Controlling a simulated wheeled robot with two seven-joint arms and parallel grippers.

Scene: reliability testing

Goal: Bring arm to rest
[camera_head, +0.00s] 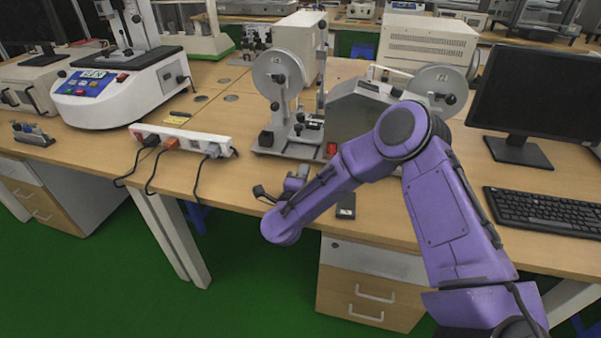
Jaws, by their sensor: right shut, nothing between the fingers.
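My purple right arm comes in from the lower right, bends at a high elbow, and reaches left over the front edge of the wooden bench (225,190). My right gripper (259,191) is small and dark at the end of the arm, just beyond the purple wrist. It is shut and empty, in front of the bench equipment, partly hidden by the wrist. I cannot tell how high it is above the bench top. My left arm and left gripper are not in view.
A white power strip (182,140) with several plugs and hanging cables lies left of the gripper. A grey reel tester (285,110) stands behind it. A small black object (346,207) lies near the bench edge. A monitor (535,95) and keyboard (545,210) are right. Green floor is open at lower left.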

